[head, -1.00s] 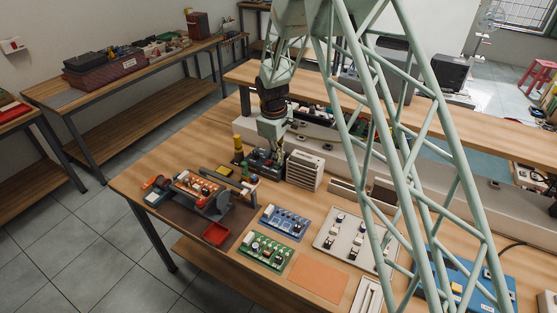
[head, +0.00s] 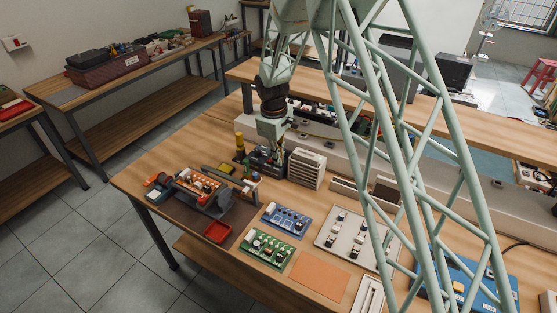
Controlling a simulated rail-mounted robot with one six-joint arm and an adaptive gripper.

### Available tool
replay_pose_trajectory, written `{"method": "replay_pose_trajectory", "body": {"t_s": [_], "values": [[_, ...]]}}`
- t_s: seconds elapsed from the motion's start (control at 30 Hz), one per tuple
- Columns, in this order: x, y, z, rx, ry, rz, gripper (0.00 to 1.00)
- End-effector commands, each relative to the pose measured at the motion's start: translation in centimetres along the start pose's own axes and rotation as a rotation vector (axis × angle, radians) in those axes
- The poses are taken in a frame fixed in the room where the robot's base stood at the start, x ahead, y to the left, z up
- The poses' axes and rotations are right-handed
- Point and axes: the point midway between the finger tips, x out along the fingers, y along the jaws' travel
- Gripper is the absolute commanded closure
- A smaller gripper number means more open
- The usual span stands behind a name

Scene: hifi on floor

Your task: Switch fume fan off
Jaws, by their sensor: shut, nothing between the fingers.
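A pale slatted box (head: 307,169), which looks like the fume fan, stands upright on the wooden bench. Its switch is too small to make out. My gripper (head: 279,163) points down close to the left side of this box, over a small dark unit (head: 262,157). The fingers are shut and empty. They blend into the dark unit behind them, so I cannot tell whether they touch it or the box.
A yellow-topped post (head: 240,144) stands left of my gripper. An orange mat (head: 319,274) is bare.

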Motion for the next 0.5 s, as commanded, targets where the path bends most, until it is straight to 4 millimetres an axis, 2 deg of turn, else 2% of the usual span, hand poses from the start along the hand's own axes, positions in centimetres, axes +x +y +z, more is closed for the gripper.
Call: {"method": "replay_pose_trajectory", "body": {"t_s": [0.27, 0.5], "values": [[-1.4, 0.1, 0.0, 0.001, 0.001, 0.001, 1.0], [-4.2, 0.2, 0.1, 0.002, 0.001, 0.001, 1.0]]}}
